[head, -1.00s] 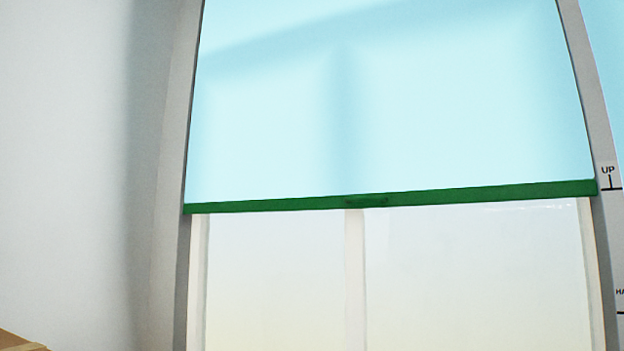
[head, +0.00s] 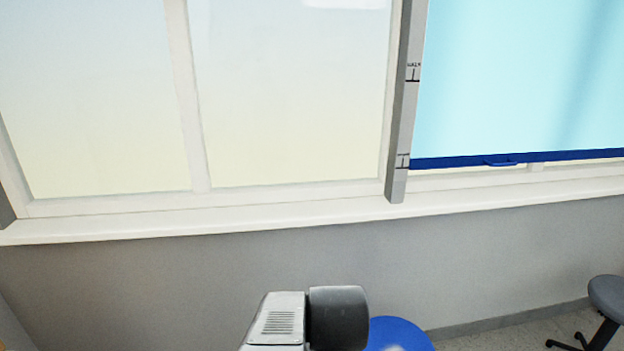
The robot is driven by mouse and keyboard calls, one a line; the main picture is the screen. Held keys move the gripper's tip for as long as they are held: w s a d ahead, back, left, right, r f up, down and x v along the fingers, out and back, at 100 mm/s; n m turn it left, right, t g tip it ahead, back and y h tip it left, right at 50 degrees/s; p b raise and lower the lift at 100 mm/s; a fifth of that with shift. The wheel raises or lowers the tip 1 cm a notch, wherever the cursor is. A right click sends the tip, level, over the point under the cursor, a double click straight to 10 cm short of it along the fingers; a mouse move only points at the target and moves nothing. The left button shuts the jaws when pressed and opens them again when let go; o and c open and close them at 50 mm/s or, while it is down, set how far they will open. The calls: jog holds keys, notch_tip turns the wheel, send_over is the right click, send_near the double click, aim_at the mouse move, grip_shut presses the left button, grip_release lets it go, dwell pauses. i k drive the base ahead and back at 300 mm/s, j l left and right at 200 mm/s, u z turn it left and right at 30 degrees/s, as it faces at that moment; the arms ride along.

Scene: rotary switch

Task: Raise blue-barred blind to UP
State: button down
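The blue-barred blind (head: 500,80) hangs at the upper right, its pale cyan fabric running out of the top and right of the view. Its dark blue bottom bar (head: 570,155) sits low, just above the window sill and close to the lower mark (head: 403,161) on the grey side rail. A small blue handle (head: 499,162) sticks out from the bar. A higher mark (head: 413,70) on the rail seems to read HALF. No UP mark shows now. My gripper is not in view; only a grey and black part of my arm shows at the bottom middle, apart from the blind.
The window (head: 290,90) to the left is uncovered in this view. The white sill (head: 200,225) runs along above a grey wall (head: 200,285). A round blue object (head: 400,335) lies low behind my arm. A grey stool (head: 608,296) stands at the lower right.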

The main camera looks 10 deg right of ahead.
aim_at(503, 83)
jog(key=z, duration=1.8)
